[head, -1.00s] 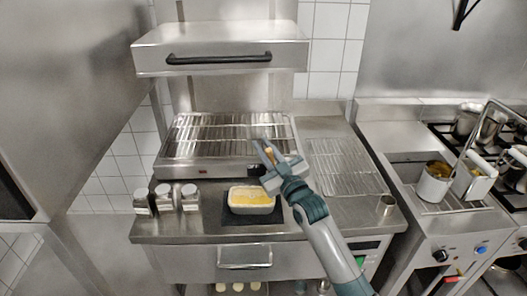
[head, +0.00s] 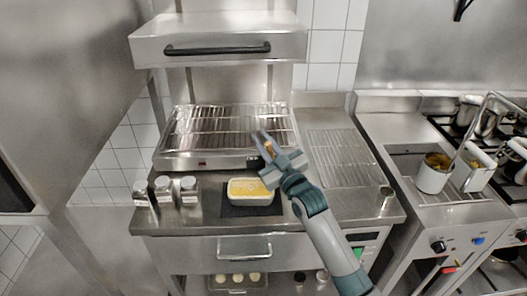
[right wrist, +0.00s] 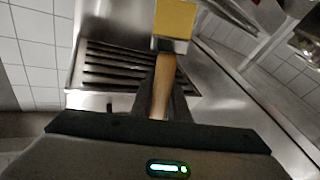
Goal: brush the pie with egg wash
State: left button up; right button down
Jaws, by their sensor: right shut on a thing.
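The pie (head: 250,191) is in a pale rectangular dish with a yellow top, on a dark mat on the steel counter. My right gripper (head: 262,143) is above the counter, behind and slightly right of the pie in the head view, in front of the grill. It is shut on a brush, whose wooden handle (right wrist: 163,88) shows between the fingers in the right wrist view. The brush's yellow head (right wrist: 174,19) points away from the gripper and is cut off by the top edge. I cannot make out a container of egg wash for certain. My left gripper is not in view.
Three lidded jars (head: 165,189) stand left of the pie. A grill (head: 215,137) is behind it, under a steel hood (head: 220,45). Pots (head: 435,172) stand farther right.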

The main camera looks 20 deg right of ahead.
jog(key=s+a+f+h+b, duration=0.1)
jog(key=s+f, duration=0.2)
jog(key=s, duration=0.6)
jog(key=s+a+f+m+h+b, duration=0.1)
jog(key=s+f, duration=0.3)
jog(key=s, duration=0.5)
jog(key=s+a+f+m+h+b, duration=0.1)
jog(key=s+f+b, duration=0.2)
jog(key=s, duration=0.7)
jog(key=shift+f+h, duration=0.3)
